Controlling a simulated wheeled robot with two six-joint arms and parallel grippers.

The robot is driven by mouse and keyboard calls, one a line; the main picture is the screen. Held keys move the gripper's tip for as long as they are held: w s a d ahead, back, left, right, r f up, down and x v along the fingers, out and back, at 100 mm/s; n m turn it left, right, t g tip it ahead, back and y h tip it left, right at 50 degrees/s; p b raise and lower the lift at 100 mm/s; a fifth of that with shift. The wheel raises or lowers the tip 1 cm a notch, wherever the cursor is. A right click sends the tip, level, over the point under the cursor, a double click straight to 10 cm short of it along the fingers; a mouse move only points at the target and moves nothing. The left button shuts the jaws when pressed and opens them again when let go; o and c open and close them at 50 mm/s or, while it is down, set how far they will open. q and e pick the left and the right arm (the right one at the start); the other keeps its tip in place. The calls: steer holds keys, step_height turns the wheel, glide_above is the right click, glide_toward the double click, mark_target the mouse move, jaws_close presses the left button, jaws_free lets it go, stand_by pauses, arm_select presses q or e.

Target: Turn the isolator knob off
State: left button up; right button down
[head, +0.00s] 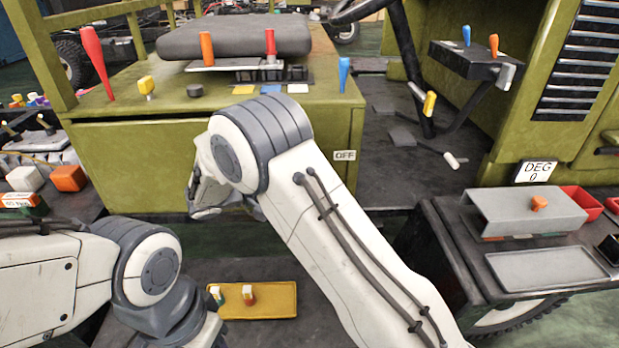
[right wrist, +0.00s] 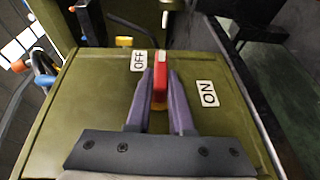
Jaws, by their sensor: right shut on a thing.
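The isolator knob (right wrist: 160,84) is a red handle on the olive green panel (right wrist: 95,110) in the right wrist view. My right gripper (right wrist: 161,73) is shut on it, one purple finger on each side. A white OFF label (right wrist: 139,73) lies just left of the knob and an ON label (right wrist: 208,93) to its right. The knob points up the picture, nearer the OFF label. In the head view the OFF label (head: 344,155) shows on the box front, while my right arm hides the knob. My left arm is at lower left; its gripper does not show.
Several coloured levers stand on the green box around the black seat (head: 235,36). A yellow tray (head: 275,308) with small pieces lies below. A cart at right carries a grey cover (head: 520,212) with an orange knob and red bins (head: 580,202).

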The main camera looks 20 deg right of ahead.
steer(key=shift+f+h, duration=0.1)
steer(key=shift+h, duration=0.5)
steer(key=c, duration=0.8)
jaws_free()
steer(key=shift+o, duration=0.3)
steer(key=r, duration=0.4)
steer(key=shift+s+d+r, duration=0.15)
steer(key=shift+d+r, duration=0.1)
steer(key=shift+r, duration=0.15)
steer(key=s+d+r, duration=0.4)
steer(key=s, duration=0.1)
steer(key=s+d+r, duration=0.2)
steer(key=d, duration=0.1)
steer(key=shift+s+p, duration=0.15)
steer(key=shift+p, duration=0.2)
steer(key=shift+c, duration=0.3)
steer(key=shift+s+d+r, duration=0.15)
steer(key=shift+s+d, duration=0.2)
steer(key=shift+s, duration=0.05)
